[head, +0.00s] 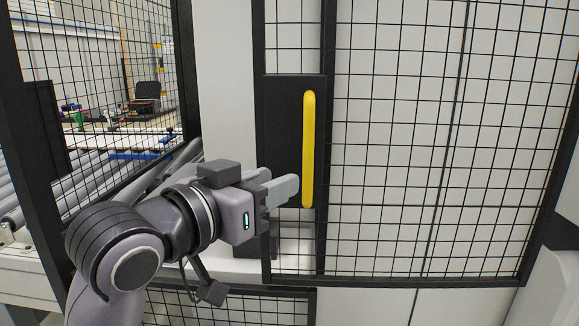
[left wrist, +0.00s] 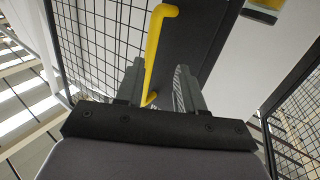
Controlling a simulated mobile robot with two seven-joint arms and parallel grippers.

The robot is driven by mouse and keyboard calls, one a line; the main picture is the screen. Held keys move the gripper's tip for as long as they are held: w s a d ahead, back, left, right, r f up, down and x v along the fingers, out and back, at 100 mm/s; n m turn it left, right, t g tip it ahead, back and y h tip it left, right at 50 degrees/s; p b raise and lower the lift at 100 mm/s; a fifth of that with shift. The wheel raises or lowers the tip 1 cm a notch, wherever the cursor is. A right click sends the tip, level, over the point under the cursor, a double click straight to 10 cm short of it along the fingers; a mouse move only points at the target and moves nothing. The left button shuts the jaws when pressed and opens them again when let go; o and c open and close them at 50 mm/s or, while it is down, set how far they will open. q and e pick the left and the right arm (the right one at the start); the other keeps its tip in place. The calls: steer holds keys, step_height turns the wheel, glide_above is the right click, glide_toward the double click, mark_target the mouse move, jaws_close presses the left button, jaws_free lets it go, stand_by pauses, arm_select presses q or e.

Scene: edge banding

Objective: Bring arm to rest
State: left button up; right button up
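My left gripper (head: 284,190) reaches in from the left in the head view, with its grey fingers pointing right toward the lower part of a yellow handle (head: 308,150). The handle is a vertical bar on a black plate (head: 285,115) of a mesh door. In the left wrist view the two fingers of the left gripper (left wrist: 160,88) stand apart, and the yellow handle (left wrist: 153,50) shows beyond and between them. I cannot tell whether a finger touches the handle. My right gripper is in neither view.
The black-framed mesh door (head: 420,140) fills the right side, with pale panels behind it. Another mesh panel (head: 100,90) stands at the left, with a roller conveyor (head: 90,190) behind it. A black frame post (head: 190,70) stands behind my left arm.

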arm_select(q)
steer(key=s+a+f+n+g+y, duration=0.25)
steer(key=a+f, duration=0.25)
steer(key=f, duration=0.7)
steer(key=s+a+f+n+g+y, duration=0.1)
steer(key=s+a+f+g+y, duration=0.2)
steer(key=f, duration=1)
steer(key=s+a+f+g+y, duration=0.25)
steer(key=s+a+f, duration=0.35)
steer(key=s+f, duration=0.3)
steer(key=s+a+f+g+y, duration=0.25)
steer(key=s+a+f, duration=0.35)
steer(key=s, duration=0.4)
steer(key=w+d+f+t+h+p, duration=0.1)
steer(key=w+d+f+t+h, duration=0.2)
steer(key=w+f+t, duration=0.3)
steer(key=shift+d+f, duration=0.4)
steer(key=shift+f, duration=0.9)
steer(key=shift+n+t, duration=0.25)
steer(key=shift+t, duration=0.1)
steer(key=shift+a, duration=0.1)
